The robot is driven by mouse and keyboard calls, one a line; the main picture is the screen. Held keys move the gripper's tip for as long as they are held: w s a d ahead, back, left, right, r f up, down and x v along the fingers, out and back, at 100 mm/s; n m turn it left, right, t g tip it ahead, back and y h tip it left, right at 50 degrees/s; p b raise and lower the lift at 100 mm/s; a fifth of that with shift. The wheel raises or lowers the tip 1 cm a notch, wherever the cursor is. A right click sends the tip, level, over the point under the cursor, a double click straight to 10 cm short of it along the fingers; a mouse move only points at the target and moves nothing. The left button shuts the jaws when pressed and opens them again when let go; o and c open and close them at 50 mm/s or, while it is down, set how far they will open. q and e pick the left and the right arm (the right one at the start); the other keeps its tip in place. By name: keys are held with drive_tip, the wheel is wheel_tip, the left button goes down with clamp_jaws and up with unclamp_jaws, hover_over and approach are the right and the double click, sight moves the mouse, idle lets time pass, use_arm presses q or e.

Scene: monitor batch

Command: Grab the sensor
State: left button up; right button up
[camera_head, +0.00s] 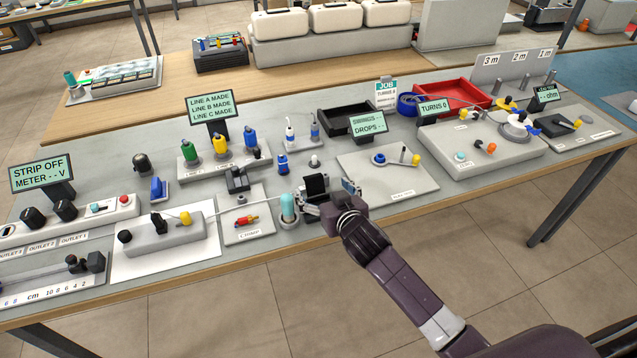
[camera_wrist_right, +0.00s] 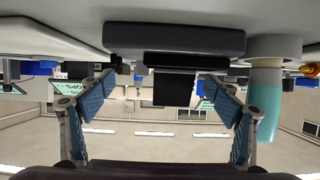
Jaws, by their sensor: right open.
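My right gripper (camera_head: 328,197) is open at the front edge of the bench, its arm coming in from the lower right. The right wrist view is upside down and shows its two blue-padded fingers (camera_wrist_right: 168,105) spread apart. A black block (camera_wrist_right: 175,88) with a wider black part (camera_wrist_right: 175,40) shows between them; I cannot tell whether it touches either finger. In the head view the black piece (camera_head: 315,184) is partly hidden by the gripper. A teal cylinder (camera_head: 287,208) stands upright in a grey ring just left of the gripper. No label reading "sensor" is legible.
Left of the teal cylinder is a grey plate (camera_head: 236,228) with a red-and-yellow piece. A board with a yellow-knobbed lever (camera_head: 415,159) lies to the right. Bottles (camera_head: 221,143), a black tray (camera_head: 346,119) and a red tray (camera_head: 452,94) stand behind. Bare bench shows by the front edge.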

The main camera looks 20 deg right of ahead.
drive_tip(key=x, duration=0.4)
drive_tip(key=shift+w+a+f, duration=0.25)
drive_tip(key=shift+w+a, duration=0.05)
drive_tip(key=shift+a, duration=0.05)
drive_tip(key=c, duration=1.1)
drive_tip(key=shift+o, duration=0.2)
drive_tip(key=shift+r, duration=0.1)
